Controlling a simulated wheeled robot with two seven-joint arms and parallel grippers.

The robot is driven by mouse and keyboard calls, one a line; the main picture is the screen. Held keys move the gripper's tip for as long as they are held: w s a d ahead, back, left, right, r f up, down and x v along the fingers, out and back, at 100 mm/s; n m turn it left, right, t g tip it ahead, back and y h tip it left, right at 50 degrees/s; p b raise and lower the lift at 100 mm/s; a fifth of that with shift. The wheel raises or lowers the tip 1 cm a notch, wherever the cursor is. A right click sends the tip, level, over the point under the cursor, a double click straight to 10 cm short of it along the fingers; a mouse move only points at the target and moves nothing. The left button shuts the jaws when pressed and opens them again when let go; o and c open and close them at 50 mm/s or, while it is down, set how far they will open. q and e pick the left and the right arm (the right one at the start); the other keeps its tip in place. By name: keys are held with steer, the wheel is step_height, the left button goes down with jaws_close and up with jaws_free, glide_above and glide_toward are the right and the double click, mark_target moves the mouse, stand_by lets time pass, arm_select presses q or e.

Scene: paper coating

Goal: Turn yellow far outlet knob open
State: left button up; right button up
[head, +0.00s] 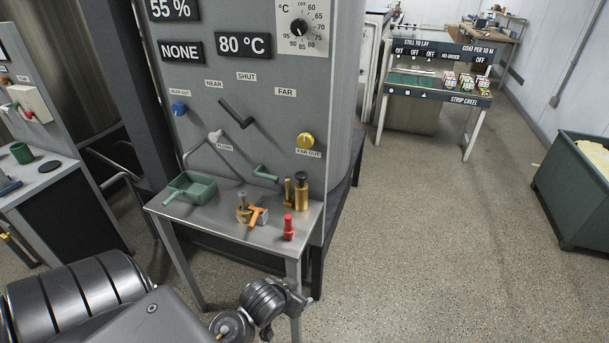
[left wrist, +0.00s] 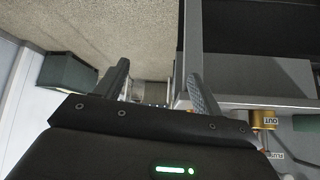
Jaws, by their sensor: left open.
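The yellow far outlet knob (head: 306,139) sits on the front of the grey panel, right of the lever, with a FAR OUT label below it. Its pointer direction is too small to tell. My right gripper is not in view.
A small metal table (head: 222,226) below the panel holds a green tray (head: 190,188), brass weights, an orange-handled tool and a red bottle (head: 288,228). A blue knob (head: 179,108) and black lever (head: 236,114) are left of the yellow knob.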

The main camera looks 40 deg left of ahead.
arm_select(q)
step_height(320, 180, up, 5)
steer(key=w+a+t, duration=0.1)
steer(key=w, duration=0.1)
steer(key=n+t+y, duration=0.4)
steer(key=n+t, duration=0.1)
steer(key=t, duration=0.3)
glide_toward(304, 142)
steer(key=p+x, duration=0.2)
steer(key=x, duration=0.6)
steer(key=shift+w, duration=0.3)
steer(key=shift+p+x, duration=0.35)
steer(key=shift+x, duration=0.55)
steer(key=shift+a, duration=0.1)
steer(key=c, duration=1)
